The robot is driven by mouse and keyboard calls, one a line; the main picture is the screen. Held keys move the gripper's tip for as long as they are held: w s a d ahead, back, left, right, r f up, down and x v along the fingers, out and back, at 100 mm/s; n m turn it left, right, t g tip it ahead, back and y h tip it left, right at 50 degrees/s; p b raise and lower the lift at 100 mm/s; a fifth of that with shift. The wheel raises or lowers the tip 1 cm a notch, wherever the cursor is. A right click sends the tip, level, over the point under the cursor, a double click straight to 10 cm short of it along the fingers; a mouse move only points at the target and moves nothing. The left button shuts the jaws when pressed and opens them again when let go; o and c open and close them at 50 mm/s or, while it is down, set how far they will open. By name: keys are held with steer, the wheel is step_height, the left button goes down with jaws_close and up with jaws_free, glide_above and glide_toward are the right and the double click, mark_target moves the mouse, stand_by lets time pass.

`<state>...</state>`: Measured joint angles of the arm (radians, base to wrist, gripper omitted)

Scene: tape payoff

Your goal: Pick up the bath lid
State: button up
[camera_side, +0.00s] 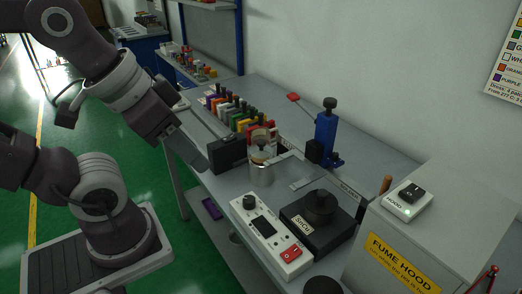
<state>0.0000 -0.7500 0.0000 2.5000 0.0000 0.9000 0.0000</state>
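My gripper (203,166) points down and right over the bench's left edge. It is well to the left of the lid and apart from it, close to a black box (227,152). I see nothing clearly held.
A white control box (267,236) with a red switch stands left of the bath. The fume hood box (450,220) is close on the right.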

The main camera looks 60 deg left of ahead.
steer(key=o, duration=1.2)
steer(key=m+g, duration=0.6)
steer(key=m, duration=1.2)
glide_above(261, 141)
steer(key=f, duration=0.7)
steer(key=a+f, duration=0.1)
steer(key=f, duration=0.3)
steer(key=shift+w+f, duration=0.15)
steer(key=shift+w, duration=0.05)
steer(key=f, duration=0.4)
steer(key=d+f, duration=0.1)
steer(key=f, duration=0.1)
steer(key=shift+s+f, duration=0.2)
steer(key=shift+f, duration=0.15)
